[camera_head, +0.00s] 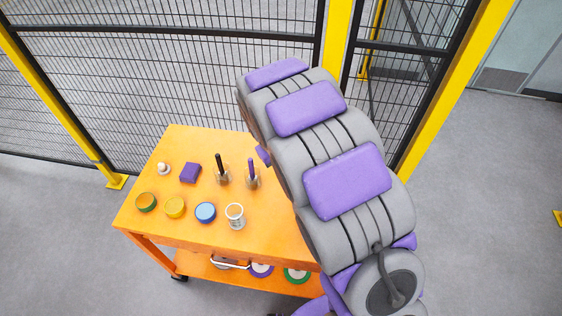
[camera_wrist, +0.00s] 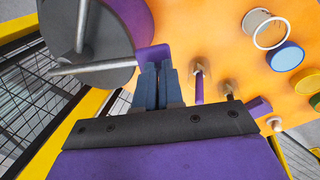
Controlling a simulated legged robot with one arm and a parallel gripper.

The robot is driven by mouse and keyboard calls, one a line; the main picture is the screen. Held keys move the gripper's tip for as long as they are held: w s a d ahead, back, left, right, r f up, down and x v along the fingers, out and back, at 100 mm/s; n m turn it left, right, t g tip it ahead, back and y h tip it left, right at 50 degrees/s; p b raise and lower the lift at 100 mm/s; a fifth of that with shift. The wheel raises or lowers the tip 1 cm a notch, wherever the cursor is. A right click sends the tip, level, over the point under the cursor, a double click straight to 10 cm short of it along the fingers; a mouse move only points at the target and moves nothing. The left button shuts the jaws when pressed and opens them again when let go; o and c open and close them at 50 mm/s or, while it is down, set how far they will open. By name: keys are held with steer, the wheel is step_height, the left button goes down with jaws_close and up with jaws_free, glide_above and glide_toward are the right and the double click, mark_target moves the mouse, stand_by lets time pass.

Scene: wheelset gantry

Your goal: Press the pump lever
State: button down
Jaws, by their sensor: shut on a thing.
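In the wrist view my gripper (camera_wrist: 158,68) has its two dark blue-grey fingers close together, shut on a purple block-like grip (camera_wrist: 152,56). The grip sits at the end of a bare metal rod, which looks like the pump lever (camera_wrist: 98,66). The rod runs left across a dark grey disc (camera_wrist: 100,40), with a second rod above it and a purple body beside it. How far the lever is tilted cannot be told. In the head view my arm hides the gripper and the pump. A small purple piece (camera_head: 263,156) shows past its left edge; I cannot tell what it is.
An orange table (camera_head: 180,232) holds a silver cup (camera_head: 235,216), blue, yellow and green round tins, a purple block (camera_head: 190,173), a white knob and two upright handled tools (camera_head: 221,170). Black mesh fence (camera_head: 150,70) with yellow posts stands behind. Grey floor is open at left.

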steer(key=shift+s+d+f, duration=0.1)
steer(key=shift+s+f, duration=0.2)
steer(key=shift+f, duration=0.1)
steer(key=p+v, duration=0.2)
steer(key=v, duration=1.2)
steer(key=shift+w+a+r, duration=0.2)
steer(key=shift+a+r, duration=0.05)
steer(key=shift+a, duration=0.15)
steer(key=shift+a, duration=0.25)
